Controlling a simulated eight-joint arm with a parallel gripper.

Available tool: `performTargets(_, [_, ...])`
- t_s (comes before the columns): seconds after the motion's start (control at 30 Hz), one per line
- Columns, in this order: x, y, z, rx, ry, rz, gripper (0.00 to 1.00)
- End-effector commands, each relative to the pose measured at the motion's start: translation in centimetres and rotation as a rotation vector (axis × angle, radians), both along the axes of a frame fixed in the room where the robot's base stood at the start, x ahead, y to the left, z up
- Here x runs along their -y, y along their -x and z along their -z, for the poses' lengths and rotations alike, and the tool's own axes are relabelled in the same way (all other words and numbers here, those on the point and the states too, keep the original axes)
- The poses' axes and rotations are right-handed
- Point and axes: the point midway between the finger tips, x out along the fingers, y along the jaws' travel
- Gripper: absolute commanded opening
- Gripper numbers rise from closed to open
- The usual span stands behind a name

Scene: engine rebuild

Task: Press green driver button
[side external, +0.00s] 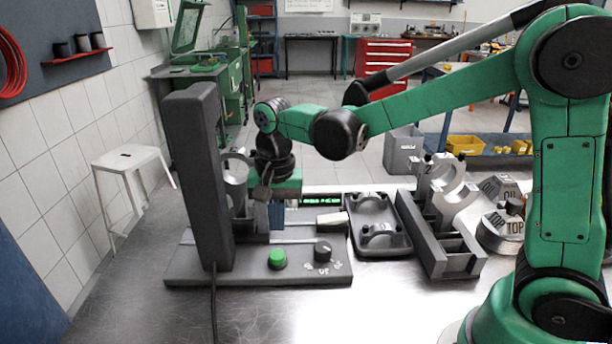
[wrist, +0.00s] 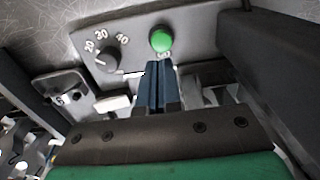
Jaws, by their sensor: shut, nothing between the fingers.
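The green driver button (side external: 277,259) is a round dome on the front of the grey driver base (side external: 190,267). In the wrist view the green button (wrist: 161,40) lies just beyond my fingertips. My gripper (wrist: 155,68) is shut and empty, with its two dark blue fingers side by side. In the side view my gripper (side external: 276,215) points down behind the button, above the base. It appears apart from the button. A black dial (side external: 323,250) sits right of the button; in the wrist view the dial (wrist: 104,60) shows 20, 30 and 40.
The driver's tall dark column (side external: 195,180) stands close left of my gripper. A white switch-like block (side external: 331,219) and a lit green display (side external: 320,200) are to the right. A grey tray (side external: 378,240) and a slotted rack (side external: 440,262) stand further right. The table front is clear.

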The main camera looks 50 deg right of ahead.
Motion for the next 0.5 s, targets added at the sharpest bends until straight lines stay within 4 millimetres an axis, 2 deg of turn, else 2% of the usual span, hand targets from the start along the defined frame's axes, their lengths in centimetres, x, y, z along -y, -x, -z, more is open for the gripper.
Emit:
performTargets(0.03, [0.0,-0.1,1.0,0.000,0.000,0.000,0.00])
performTargets(0.2, [0.0,-0.1,3.7,0.000,0.000,0.000,0.00])
performTargets(0.33, [-0.1,-0.2,5.0,0.000,0.000,0.000,0.00])
performTargets(0.5, [-0.1,-0.1,5.6,0.001,0.001,0.000,0.00])
